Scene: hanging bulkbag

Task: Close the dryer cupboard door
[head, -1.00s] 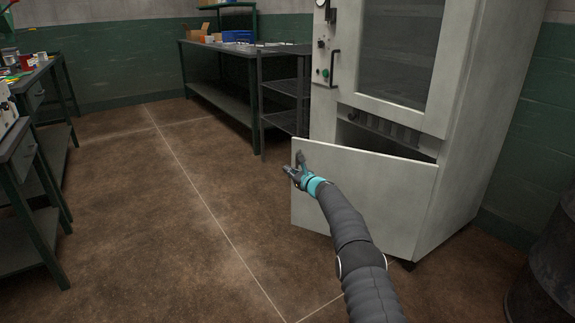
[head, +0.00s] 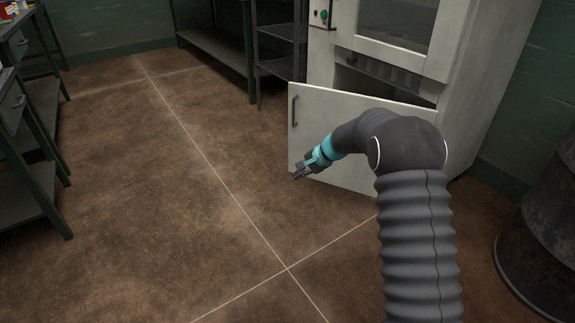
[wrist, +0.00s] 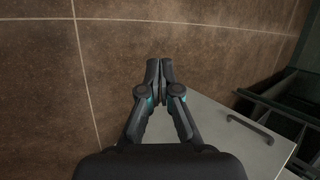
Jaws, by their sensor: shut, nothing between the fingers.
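The dryer cupboard door (head: 345,115) is the pale lower panel of the dryer cabinet (head: 482,75). It stands partly open, swung out toward the left, with the dark cupboard interior (head: 385,88) showing above its top edge. Its dark bar handle (head: 294,111) is near its free left edge. My gripper (head: 297,177) is shut and empty, low in front of the door near its lower left corner. In the wrist view my gripper (wrist: 160,64) points over bare floor, with the door (wrist: 215,125) and its handle (wrist: 250,128) to the right. Whether it touches the door I cannot tell.
A dark shelf rack (head: 283,60) stands left of the dryer, by a long bench (head: 215,45). A workbench (head: 30,150) is at the far left. A dark drum (head: 545,240) stands at the right. The brown floor (head: 170,190) on the left is clear.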

